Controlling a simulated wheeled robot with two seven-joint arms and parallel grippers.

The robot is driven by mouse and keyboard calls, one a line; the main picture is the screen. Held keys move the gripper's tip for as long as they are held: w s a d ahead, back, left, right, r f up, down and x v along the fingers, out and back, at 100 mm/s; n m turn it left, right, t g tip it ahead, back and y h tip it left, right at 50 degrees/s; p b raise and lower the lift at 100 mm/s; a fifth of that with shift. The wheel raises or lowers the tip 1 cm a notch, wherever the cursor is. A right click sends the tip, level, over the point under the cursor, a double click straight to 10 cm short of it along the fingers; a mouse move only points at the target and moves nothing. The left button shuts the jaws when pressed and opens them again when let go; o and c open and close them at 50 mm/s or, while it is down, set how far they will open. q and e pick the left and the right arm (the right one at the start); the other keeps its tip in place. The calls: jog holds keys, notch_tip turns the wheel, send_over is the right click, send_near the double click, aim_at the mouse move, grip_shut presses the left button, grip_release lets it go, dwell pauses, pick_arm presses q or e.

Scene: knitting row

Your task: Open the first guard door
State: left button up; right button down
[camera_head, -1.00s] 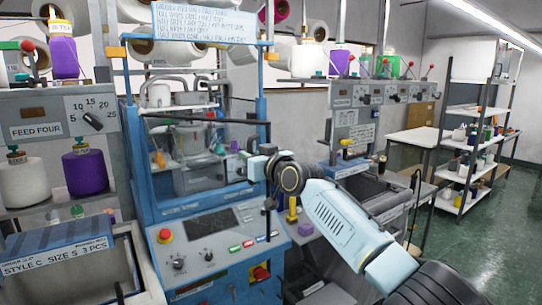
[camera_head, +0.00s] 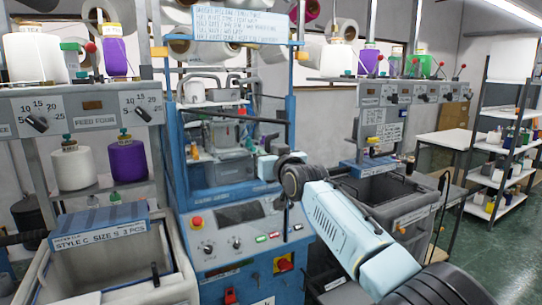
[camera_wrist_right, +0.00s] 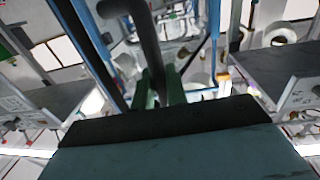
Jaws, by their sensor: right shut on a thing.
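The blue-framed knitting machine (camera_head: 245,215) stands in the middle of the head view. Its clear guard front (camera_head: 222,170) has a dark bar (camera_head: 245,119) across its upper part. My right gripper (camera_head: 268,166) is in front of the right side of this guard, and its fingers are hard to make out there. In the right wrist view, the green fingers of my right gripper (camera_wrist_right: 158,88) are shut on a dark, round, bent handle (camera_wrist_right: 148,45). How far the guard door stands open cannot be told. My left gripper is out of view.
A grey bin (camera_head: 75,280) with a blue label stands at the left. Yarn cones (camera_head: 128,160) sit on a rack above it. Another grey bin (camera_head: 395,190) is right of the machine. White shelves (camera_head: 500,175) stand at the far right, with open green floor nearby.

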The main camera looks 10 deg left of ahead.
jog(key=shift+a+r, duration=0.1)
jog(key=shift+r, duration=0.1)
jog(key=c, duration=1.8)
grip_release()
jog(key=o, duration=0.3)
jog(key=shift+a+f, duration=0.1)
jog(key=shift+f, duration=0.05)
jog(key=b+v, duration=0.1)
jog(key=v, duration=1.2)
jog(key=shift+s+b, duration=0.15)
jog(key=shift+b, duration=0.2)
jog(key=shift+c, duration=0.3)
